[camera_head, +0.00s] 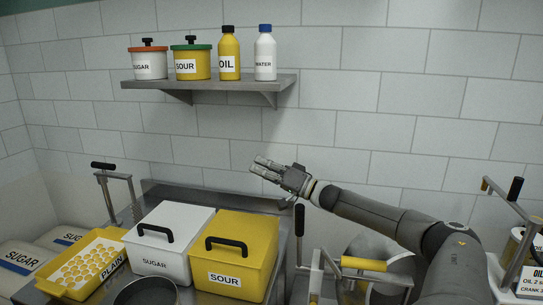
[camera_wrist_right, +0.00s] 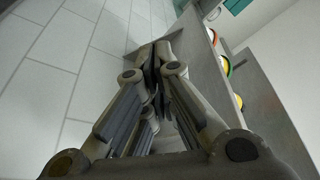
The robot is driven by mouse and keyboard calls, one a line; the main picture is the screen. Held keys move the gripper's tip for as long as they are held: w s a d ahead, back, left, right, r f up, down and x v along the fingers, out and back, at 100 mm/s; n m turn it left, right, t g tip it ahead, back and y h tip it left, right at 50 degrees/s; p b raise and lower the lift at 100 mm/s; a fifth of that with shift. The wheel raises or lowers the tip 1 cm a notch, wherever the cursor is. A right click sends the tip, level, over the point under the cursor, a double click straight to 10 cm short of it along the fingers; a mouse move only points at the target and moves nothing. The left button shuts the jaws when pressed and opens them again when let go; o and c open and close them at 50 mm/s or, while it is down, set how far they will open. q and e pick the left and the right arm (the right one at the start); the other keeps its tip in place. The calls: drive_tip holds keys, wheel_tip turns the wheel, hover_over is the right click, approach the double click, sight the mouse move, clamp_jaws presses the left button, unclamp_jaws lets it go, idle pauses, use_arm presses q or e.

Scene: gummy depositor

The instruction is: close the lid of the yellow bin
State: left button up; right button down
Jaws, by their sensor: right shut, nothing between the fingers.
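The yellow bin (camera_head: 238,282), labelled SOUR, stands on the metal counter right of the white SUGAR bin. Its yellow lid (camera_head: 255,230) with a black handle (camera_head: 226,244) lies over the top and looks closed. My right gripper (camera_head: 259,166) is above and behind the yellow bin, in front of the tiled wall, pointing left. It is shut and empty, apart from the lid. In the right wrist view, its fingers (camera_wrist_right: 155,62) come together with nothing between them. My left gripper is not in view.
The white SUGAR bin (camera_head: 160,256) stands close beside the yellow bin. A yellow tray (camera_head: 118,234) is at the left and a dark pan (camera_head: 148,292) in front. A wall shelf (camera_head: 215,84) holds pots and bottles. A black-handled lever (camera_head: 299,221) rises right of the yellow bin.

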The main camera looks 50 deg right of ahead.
wheel_tip(320, 180, up, 10)
drive_tip(key=shift+f, duration=0.15)
idle(0.3)
